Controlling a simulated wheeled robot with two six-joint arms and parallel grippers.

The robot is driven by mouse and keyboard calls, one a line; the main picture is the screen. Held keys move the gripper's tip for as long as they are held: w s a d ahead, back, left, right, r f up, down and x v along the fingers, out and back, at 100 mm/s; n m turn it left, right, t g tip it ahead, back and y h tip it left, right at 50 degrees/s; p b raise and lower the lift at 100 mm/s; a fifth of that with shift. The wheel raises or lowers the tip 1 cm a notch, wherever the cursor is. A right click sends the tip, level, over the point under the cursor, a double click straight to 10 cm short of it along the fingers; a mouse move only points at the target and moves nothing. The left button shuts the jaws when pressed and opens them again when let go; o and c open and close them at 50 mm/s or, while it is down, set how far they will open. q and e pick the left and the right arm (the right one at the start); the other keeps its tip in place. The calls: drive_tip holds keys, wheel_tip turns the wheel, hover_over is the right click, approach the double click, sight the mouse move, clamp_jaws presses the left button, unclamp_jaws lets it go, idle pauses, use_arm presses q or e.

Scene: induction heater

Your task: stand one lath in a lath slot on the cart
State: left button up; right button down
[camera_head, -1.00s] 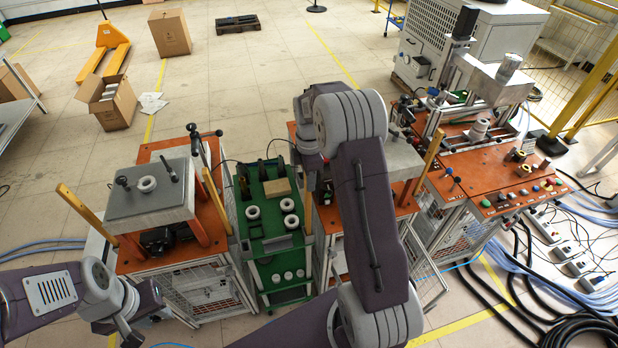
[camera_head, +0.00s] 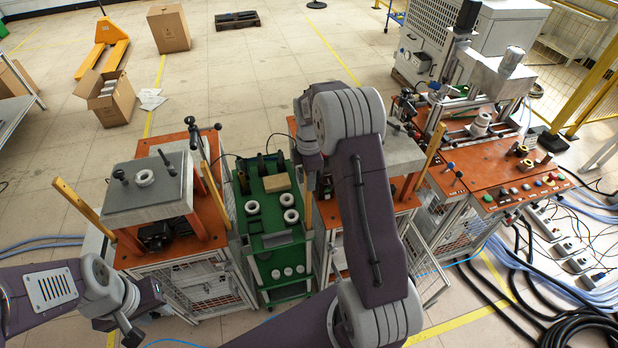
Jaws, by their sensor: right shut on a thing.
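The green cart (camera_head: 278,242) stands in the middle between orange-topped tables. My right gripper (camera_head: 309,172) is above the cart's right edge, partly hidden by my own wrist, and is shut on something. A yellow lath (camera_head: 309,212) shows upright just below it, beside the cart's right edge; its upper end is hidden at the gripper. I cannot tell whether its lower end is in a slot. Other yellow laths stand at the left table, one at its left side (camera_head: 84,208) and one at its right (camera_head: 215,185). My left gripper (camera_head: 130,332) is low at the left, its jaw gap unclear.
The cart holds white rings (camera_head: 287,200), dark bottle-like items and a tan block (camera_head: 276,183). The left table (camera_head: 200,240) carries a grey plate press. A middle table (camera_head: 345,225) stands close on the cart's right. Black cables (camera_head: 530,290) lie at the lower right.

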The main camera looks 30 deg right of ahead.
drive_tip(key=c, duration=1.1)
unclamp_jaws()
drive_tip(key=shift+o, duration=0.2)
wheel_tip(320, 180, up, 9)
drive_tip(key=shift+r+b, duration=0.1)
drive_tip(key=shift+b, duration=0.8)
